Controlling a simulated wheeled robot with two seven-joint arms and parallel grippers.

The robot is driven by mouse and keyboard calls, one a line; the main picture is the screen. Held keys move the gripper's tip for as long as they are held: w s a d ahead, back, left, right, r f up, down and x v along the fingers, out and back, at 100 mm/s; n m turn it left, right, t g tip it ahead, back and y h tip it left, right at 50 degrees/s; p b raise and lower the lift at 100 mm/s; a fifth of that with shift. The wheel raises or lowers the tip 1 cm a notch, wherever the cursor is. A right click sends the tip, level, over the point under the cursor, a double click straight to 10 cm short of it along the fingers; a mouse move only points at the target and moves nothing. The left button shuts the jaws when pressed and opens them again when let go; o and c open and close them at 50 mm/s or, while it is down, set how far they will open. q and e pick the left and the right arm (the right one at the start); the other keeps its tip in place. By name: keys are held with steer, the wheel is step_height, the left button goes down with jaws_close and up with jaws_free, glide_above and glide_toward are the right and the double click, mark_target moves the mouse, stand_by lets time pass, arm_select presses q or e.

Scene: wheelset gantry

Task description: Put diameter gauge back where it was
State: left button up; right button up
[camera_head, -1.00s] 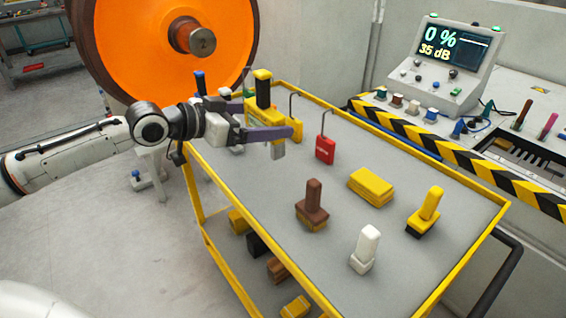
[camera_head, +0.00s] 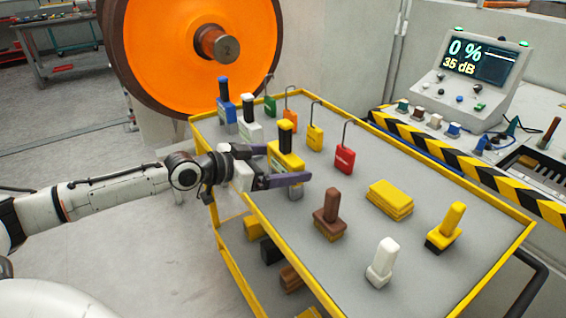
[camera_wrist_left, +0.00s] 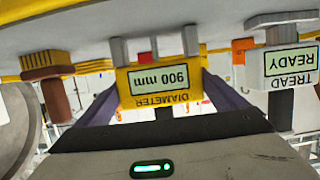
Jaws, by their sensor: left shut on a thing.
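The diameter gauge (camera_head: 284,163) is a yellow block with a black upright handle and grey feet. My left gripper (camera_head: 279,167) is shut on it, with one purple finger on each side, at the left part of the trolley top. In the left wrist view the gauge (camera_wrist_left: 158,84) appears upside down with its "DIAMETER 900 mm" label between the fingers. Its grey feet are at or very near the grey top; I cannot tell whether they touch. The gauge is about upright. My right gripper is not in view.
The yellow-edged trolley top (camera_head: 300,240) holds a white tread gauge (camera_head: 250,128), a blue gauge (camera_head: 226,108), a red padlock (camera_head: 344,159), a yellow padlock (camera_head: 315,137), a brown stamp (camera_head: 330,220), a yellow stack (camera_head: 390,198) and a white stamp (camera_head: 383,262). An orange wheel (camera_head: 180,50) stands behind.

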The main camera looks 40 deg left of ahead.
arm_select(q)
steer(key=o, duration=1)
steer(key=shift+o, duration=0.4)
steer(key=shift+r, duration=0.1)
